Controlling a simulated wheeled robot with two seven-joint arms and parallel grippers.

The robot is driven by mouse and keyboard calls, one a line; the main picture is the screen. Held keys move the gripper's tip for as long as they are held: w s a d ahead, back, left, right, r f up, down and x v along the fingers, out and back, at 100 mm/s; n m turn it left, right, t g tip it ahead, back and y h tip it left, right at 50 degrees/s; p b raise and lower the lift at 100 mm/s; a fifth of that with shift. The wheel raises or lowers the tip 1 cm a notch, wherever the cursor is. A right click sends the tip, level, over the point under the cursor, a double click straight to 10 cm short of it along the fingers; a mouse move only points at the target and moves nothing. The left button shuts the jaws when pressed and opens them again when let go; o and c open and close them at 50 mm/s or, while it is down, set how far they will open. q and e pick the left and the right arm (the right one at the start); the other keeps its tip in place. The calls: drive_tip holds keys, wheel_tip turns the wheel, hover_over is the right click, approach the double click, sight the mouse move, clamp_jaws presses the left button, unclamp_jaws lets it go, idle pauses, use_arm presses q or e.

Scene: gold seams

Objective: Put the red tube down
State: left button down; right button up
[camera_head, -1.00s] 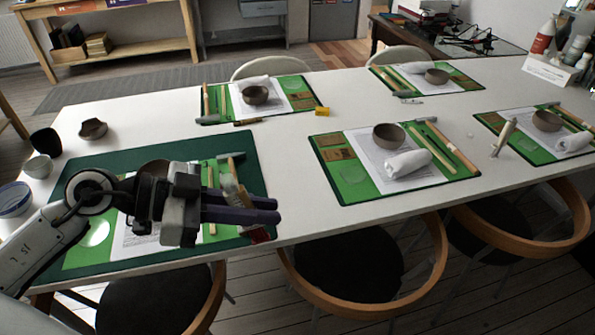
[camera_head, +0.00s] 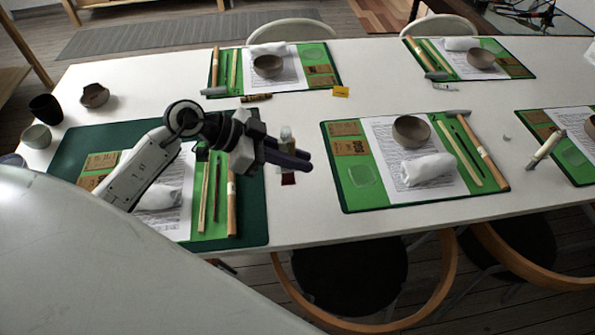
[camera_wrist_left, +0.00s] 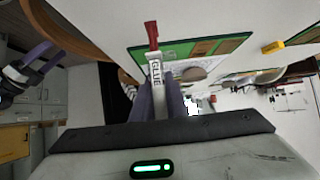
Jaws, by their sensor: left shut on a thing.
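The red tube (camera_head: 289,179) has a red end and a pale body, with lettering that reads GLUE in the wrist view (camera_wrist_left: 156,68). My left gripper (camera_head: 299,160) is shut on it, and the tube sticks out above and below the fingers in the head view. The tube is over the bare white strip between the near-left green mat and the middle mat. I cannot tell whether its red end touches the table. My right gripper (camera_wrist_left: 45,60) shows at the left of the wrist view, its two fingers apart and empty.
The white table (camera_head: 300,219) has a near edge just below the tube, with a chair (camera_head: 350,270) beyond it. The near-left mat (camera_head: 255,211) and the middle mat (camera_head: 365,205) carry tools, paper and cloths. A yellow block (camera_head: 341,91) lies behind.

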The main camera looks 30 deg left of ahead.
use_arm(q)
wheel_tip(320, 180, down, 4)
drive_tip(key=shift+r+b, duration=0.1)
drive_tip(key=shift+b, duration=0.2)
drive_tip(key=shift+f, duration=0.2)
drive_tip(key=shift+f, duration=0.6)
drive_tip(key=c, duration=1.7)
unclamp_jaws()
drive_tip(key=shift+f, duration=0.1)
drive_tip(key=shift+c, duration=0.2)
